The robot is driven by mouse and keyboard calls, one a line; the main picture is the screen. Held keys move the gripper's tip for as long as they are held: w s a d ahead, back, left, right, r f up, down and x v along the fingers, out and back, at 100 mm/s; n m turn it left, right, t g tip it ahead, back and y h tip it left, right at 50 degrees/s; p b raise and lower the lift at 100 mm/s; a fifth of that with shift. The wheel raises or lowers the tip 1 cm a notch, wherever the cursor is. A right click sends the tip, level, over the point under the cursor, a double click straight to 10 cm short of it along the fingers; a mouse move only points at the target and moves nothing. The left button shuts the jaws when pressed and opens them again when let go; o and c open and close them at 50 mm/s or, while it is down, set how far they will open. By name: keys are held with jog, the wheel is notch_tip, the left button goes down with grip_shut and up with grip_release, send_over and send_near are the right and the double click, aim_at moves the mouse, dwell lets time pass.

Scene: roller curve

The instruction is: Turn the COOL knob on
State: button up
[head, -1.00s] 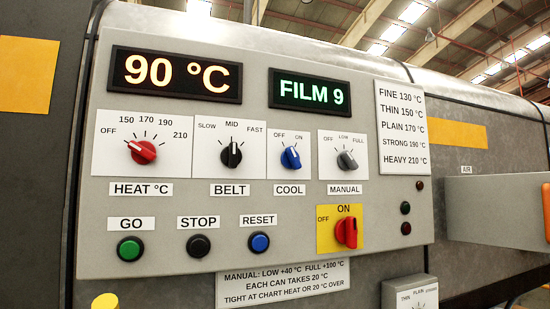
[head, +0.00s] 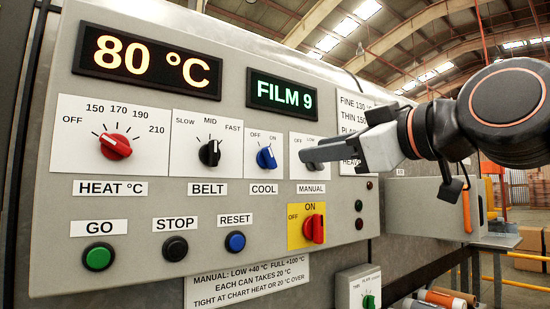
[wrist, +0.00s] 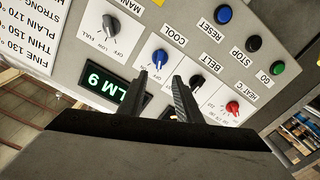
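The blue COOL knob (head: 266,157) sits on a white plate marked OFF and ON, in the upper middle of the panel. Its pointer seems to lean toward the OFF side. In the wrist view the COOL knob (wrist: 159,59) lies beyond the fingertips, roughly in line with the gap between them.
The red HEAT knob (head: 116,146) and black BELT knob (head: 210,152) are left of COOL. The grey MANUAL knob (wrist: 111,26) is beside it. Below are GO (head: 98,257), STOP (head: 175,248) and RESET (head: 235,241) buttons and a red ON switch (head: 314,228). The temperature display (head: 150,58) reads 80 °C.

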aim_at(272, 158)
jog(key=x, duration=1.3)
jog(key=shift+w+a, duration=0.2)
jog(key=shift+w, duration=0.05)
grip_shut()
